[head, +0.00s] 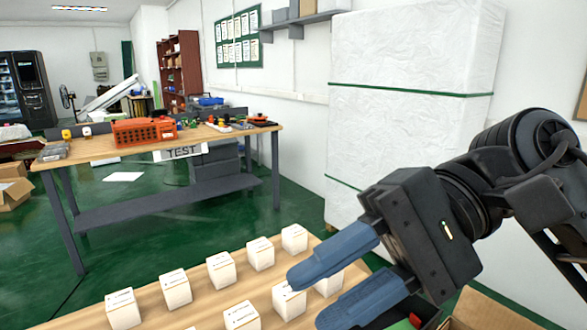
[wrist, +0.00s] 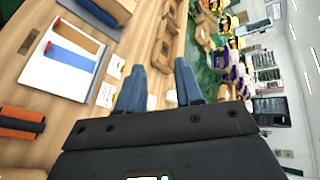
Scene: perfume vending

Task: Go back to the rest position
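My gripper (head: 306,301) is at the right of the head view, with its two blue fingers apart and pointing left above a wooden table. The fingers also show in the wrist view (wrist: 160,66), spread, with nothing held between them. Small white boxes stand in rows on the table, among them one at the front left (head: 123,308) and one at the back right (head: 294,238). One white box (head: 289,301) shows behind the fingers and is partly covered by them. I cannot tell the height of the gripper above the boxes.
A workbench with a TEST sign (head: 181,152) and an orange crate (head: 145,131) stands farther back. A tall white wrapped stack (head: 410,110) is behind my arm. An open cardboard box (head: 490,312) is at the lower right. Green floor (head: 240,215) lies between the tables.

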